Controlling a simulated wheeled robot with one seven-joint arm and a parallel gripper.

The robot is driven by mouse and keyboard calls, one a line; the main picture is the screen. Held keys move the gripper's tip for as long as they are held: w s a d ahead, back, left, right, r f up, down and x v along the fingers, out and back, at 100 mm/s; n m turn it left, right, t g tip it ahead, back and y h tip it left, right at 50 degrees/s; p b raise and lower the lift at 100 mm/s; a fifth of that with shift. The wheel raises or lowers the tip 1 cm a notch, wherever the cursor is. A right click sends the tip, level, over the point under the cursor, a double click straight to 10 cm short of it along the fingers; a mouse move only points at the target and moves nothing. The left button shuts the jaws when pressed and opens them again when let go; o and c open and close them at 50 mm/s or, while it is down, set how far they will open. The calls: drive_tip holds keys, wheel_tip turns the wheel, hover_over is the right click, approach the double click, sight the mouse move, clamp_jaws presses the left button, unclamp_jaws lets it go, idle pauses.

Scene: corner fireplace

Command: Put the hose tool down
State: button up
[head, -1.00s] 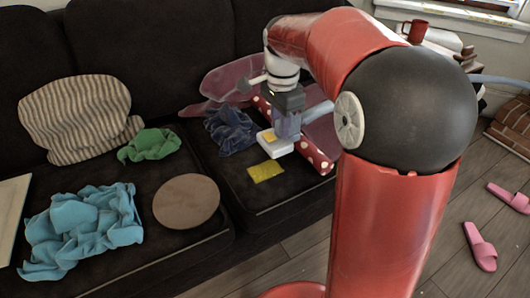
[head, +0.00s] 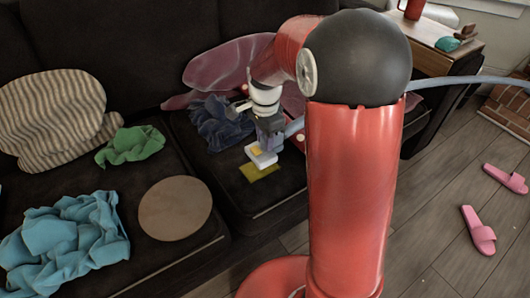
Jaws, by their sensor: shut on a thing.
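My gripper (head: 269,136) points down over the right seat of the dark sofa (head: 222,158). It is shut on the hose tool (head: 261,156), which has a white block-like head with a yellow-orange patch on top. A pale blue hose (head: 293,128) runs from the tool behind my arm and shows again at the right. The tool's head is just above or touching a flat yellow piece (head: 259,172) on the seat; I cannot tell which. The grip itself is small and partly hidden.
A dark blue cloth (head: 222,122) and a pinkish translucent thing (head: 225,65) lie beside and behind the gripper. A round brown disc (head: 175,208), a green cloth (head: 131,144), a turquoise cloth (head: 70,235) and a striped cushion (head: 50,118) are left. Pink slippers (head: 478,230) lie on the floor.

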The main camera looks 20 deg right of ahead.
sight(265, 152)
drive_tip(key=shift+f, duration=2.8)
drive_tip(key=shift+f+b, duration=0.15)
drive_tip(key=shift+b, duration=0.15)
drive_tip(key=o, duration=0.9)
